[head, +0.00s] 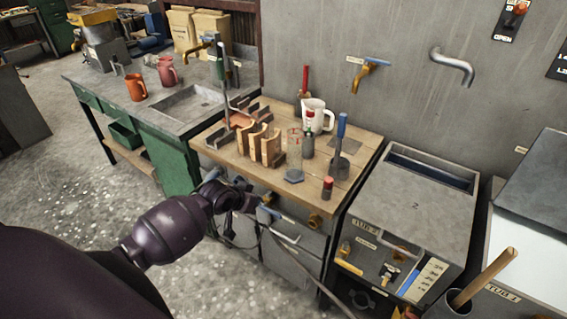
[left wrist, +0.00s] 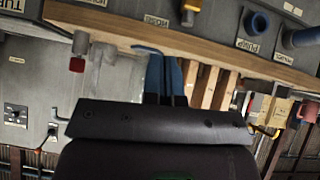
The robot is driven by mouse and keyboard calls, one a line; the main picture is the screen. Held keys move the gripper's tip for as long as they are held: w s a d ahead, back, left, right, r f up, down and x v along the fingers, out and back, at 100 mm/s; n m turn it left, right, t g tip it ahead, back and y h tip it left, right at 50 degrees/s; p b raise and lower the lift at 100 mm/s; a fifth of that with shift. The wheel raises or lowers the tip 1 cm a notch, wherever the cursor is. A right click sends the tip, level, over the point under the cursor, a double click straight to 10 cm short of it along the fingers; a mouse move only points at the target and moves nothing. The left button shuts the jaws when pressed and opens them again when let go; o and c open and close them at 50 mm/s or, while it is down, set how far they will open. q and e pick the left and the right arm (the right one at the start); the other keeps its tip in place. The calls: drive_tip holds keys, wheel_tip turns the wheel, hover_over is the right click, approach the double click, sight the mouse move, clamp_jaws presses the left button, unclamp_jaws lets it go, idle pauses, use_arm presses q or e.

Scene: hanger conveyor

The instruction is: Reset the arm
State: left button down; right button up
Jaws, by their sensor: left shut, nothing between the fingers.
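My left arm comes in from the left in the head view. Its gripper (head: 250,203) is in front of the wooden bench's (head: 222,157) front edge, close to a small blue-handled valve (head: 268,213). In the left wrist view, which looks upside down, the blue fingers (left wrist: 166,77) are together and hold nothing. The bench edge (left wrist: 190,42) crosses that view beyond the fingers. I cannot tell whether the fingers touch anything. My right gripper is not in view.
The bench holds wooden blocks (head: 262,146), a white jug (head: 316,115), a blue-handled tool (head: 341,130) and a red-capped bottle (head: 327,188). A grey tub (head: 415,200) stands to the right. A sink bench (head: 150,117) is behind left. The concrete floor at left is clear.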

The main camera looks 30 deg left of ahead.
use_arm(q)
drive_tip(key=s+d+r+m+t, duration=0.3)
drive_tip(key=s+d+t, duration=0.1)
drive_tip(key=d, duration=0.2)
drive_tip(key=s+d+f+n+y+b, duration=0.1)
drive_tip(key=s+f, duration=0.3)
drive_tip(key=s, duration=0.5)
drive_tip(key=s+d+f+n+g+b, duration=0.1)
drive_tip(key=s+d+f, duration=0.2)
drive_tip(key=s, duration=0.6)
drive_tip(key=shift+d+f+y+b, duration=0.3)
drive_tip(key=shift+f+y+b, duration=0.1)
drive_tip(key=shift+f, duration=0.5)
drive_tip(key=shift+w, duration=0.1)
